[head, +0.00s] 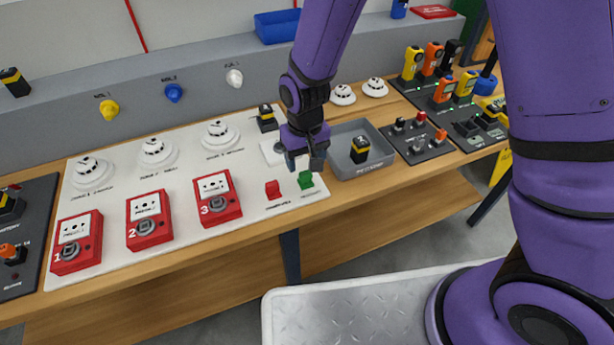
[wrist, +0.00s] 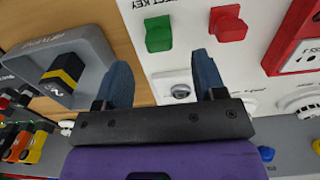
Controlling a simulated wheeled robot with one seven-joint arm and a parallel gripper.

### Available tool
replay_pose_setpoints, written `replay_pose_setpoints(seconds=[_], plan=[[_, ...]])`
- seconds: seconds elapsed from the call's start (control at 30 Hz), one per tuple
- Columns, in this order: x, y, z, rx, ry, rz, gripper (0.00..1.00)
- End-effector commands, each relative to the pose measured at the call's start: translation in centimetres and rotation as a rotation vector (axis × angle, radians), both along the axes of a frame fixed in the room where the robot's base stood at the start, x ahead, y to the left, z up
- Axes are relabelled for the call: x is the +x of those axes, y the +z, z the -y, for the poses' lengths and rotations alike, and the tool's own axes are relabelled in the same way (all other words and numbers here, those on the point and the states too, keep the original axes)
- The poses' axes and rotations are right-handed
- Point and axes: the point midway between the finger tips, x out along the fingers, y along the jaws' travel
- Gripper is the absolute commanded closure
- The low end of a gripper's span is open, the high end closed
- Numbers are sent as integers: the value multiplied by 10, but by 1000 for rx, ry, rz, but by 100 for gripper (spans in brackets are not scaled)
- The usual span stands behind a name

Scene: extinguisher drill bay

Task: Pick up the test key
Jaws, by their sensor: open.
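Two small key-like blocks stand on the white board, a red one (head: 273,189) and a green one (head: 305,180). In the wrist view the green block (wrist: 159,34) sits by a label ending in "KEY", and the red block (wrist: 228,23) is beside it. I cannot tell for certain which is the test key. My gripper (head: 305,163) is open and empty, pointing down over the board just behind the green block. In the wrist view its two blue fingers (wrist: 163,68) are apart, with both blocks beyond their tips. A white plate with a round fitting (wrist: 181,91) shows between the fingers.
A grey tray (head: 345,172) holding a black-and-yellow block (head: 360,149) stands right of my gripper. Three red call-point boxes, one numbered 3 (head: 216,197), line the board to the left. White round detectors (head: 220,134) stand behind them. A dark panel with small switches (head: 418,138) is further right.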

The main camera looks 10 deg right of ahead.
Motion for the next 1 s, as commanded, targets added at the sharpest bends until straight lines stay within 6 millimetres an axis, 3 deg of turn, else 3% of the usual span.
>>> replay_pose_setpoints(seconds=[0.27,0.6,0.93,0.97,1.0], plan=[[0,-17,1,0,1,0,36],[1,-58,2,0,1,-1,36],[2,-63,2,2,1,2,36],[2,-63,2,2,1,2,38],[2,-63,2,2,1,2,48]])
